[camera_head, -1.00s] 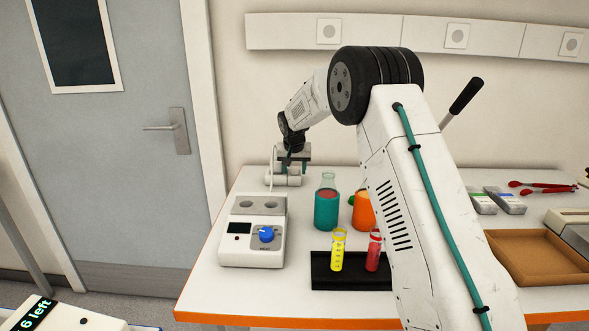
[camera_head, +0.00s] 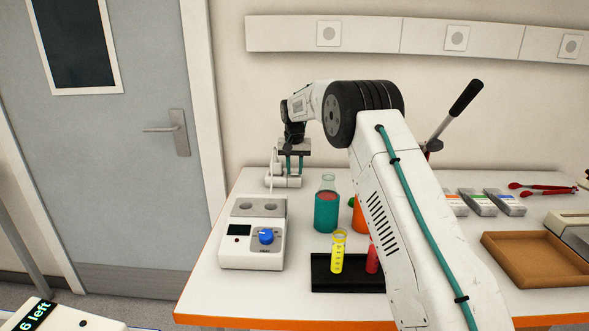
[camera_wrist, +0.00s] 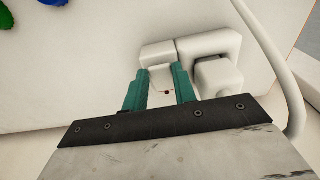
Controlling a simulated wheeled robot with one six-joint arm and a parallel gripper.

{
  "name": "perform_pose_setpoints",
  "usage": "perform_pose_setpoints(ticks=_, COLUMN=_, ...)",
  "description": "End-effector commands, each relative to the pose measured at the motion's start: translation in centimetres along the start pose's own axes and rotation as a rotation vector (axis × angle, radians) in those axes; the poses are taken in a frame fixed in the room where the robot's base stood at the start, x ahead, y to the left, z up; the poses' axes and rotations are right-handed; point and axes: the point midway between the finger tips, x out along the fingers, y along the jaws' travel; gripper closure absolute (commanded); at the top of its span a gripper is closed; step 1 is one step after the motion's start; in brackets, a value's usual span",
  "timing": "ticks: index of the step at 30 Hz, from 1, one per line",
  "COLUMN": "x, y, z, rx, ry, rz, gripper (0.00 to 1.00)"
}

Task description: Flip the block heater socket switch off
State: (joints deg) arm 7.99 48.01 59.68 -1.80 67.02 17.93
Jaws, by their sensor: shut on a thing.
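The block heater (camera_head: 238,256) is a white box with two round wells, a dark display and a blue knob, at the left of the bench. Its white socket unit (camera_head: 284,182) stands behind it, with a white cable; it also shows in the wrist view (camera_wrist: 212,48). My gripper (camera_head: 294,168) points down at the socket unit from above. In the wrist view its teal fingers (camera_wrist: 160,84) are on either side of a small white switch piece (camera_wrist: 158,76) with a dark red dot, and are shut on it. The exact contact and the switch's position are hard to tell.
A black rack (camera_head: 345,279) with yellow and red tubes is in front. A brown tray (camera_head: 535,263) lies at the right. My arm hides part of the bench. The wall is close behind.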

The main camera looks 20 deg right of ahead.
Motion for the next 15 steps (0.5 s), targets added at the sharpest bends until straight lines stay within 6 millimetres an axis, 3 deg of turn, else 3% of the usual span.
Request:
perform_pose_setpoints(ticks=6, x=-0.07, y=0.0, z=-0.02, rx=0.0, ry=0.002, rz=0.0, gripper=0.95)
perform_pose_setpoints(ticks=7, x=-0.07, y=0.0, z=-0.01, rx=0.0, ry=0.002, rz=0.0, gripper=0.7)
perform_pose_setpoints(ticks=9, x=-0.07, y=0.0, z=-0.02, rx=0.0, ry=0.002, rz=0.0, gripper=0.51)
perform_pose_setpoints(ticks=15, x=-0.04, y=0.0, z=0.0, rx=0.0, ry=0.002, rz=0.0, gripper=0.51)
